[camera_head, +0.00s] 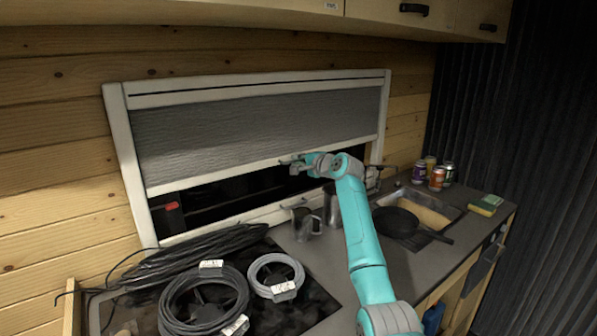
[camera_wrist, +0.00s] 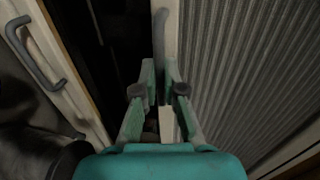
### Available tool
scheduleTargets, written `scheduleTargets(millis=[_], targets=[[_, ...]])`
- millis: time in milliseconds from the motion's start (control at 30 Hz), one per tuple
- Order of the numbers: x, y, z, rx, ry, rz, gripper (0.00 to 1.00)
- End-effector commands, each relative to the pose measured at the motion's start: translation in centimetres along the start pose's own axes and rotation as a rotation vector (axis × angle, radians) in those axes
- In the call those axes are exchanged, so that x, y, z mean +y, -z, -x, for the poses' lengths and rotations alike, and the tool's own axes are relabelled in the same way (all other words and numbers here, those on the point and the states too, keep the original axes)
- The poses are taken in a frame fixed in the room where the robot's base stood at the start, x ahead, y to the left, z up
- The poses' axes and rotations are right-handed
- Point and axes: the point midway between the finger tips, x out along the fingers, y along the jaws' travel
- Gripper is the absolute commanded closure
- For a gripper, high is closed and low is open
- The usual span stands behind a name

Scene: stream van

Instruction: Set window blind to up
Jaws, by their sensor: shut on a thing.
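The window blind (camera_head: 260,123) is a grey pleated screen in a white frame (camera_head: 125,150). It covers the upper part of the window, and a dark opening (camera_head: 235,195) shows below its white bottom rail (camera_head: 215,178). My gripper (camera_head: 297,164) is at that rail, right of its middle. In the wrist view my gripper (camera_wrist: 159,72) is closed around the grey handle (camera_wrist: 160,35) on the rail, with the pleated blind (camera_wrist: 240,70) to the right. The fingers partly hide the handle.
A second rail with a grey handle (camera_wrist: 35,55) lies at the left of the wrist view. On the counter are cable coils (camera_head: 205,298), metal mugs (camera_head: 303,222), a black pan (camera_head: 396,222), several cans (camera_head: 437,178) and a sponge (camera_head: 486,205). Cupboards (camera_head: 410,20) hang above.

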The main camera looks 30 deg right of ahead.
Motion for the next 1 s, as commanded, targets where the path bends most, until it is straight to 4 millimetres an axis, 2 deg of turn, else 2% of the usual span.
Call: scheduleTargets(millis=[33, 200, 500, 733, 1000], targets=[[-1.7, 0.0, 0.3, 0.001, 0.005, 0.004, 1.0], [-6.7, 0.0, 1.3, 0.001, 0.005, 0.004, 1.0], [-14.5, 0.0, 2.9, 0.002, 0.004, 0.002, 1.0], [-17.9, 0.0, 3.6, 0.001, 0.002, 0.002, 1.0], [-18.9, 0.0, 3.8, 0.001, 0.001, 0.0, 1.0]])
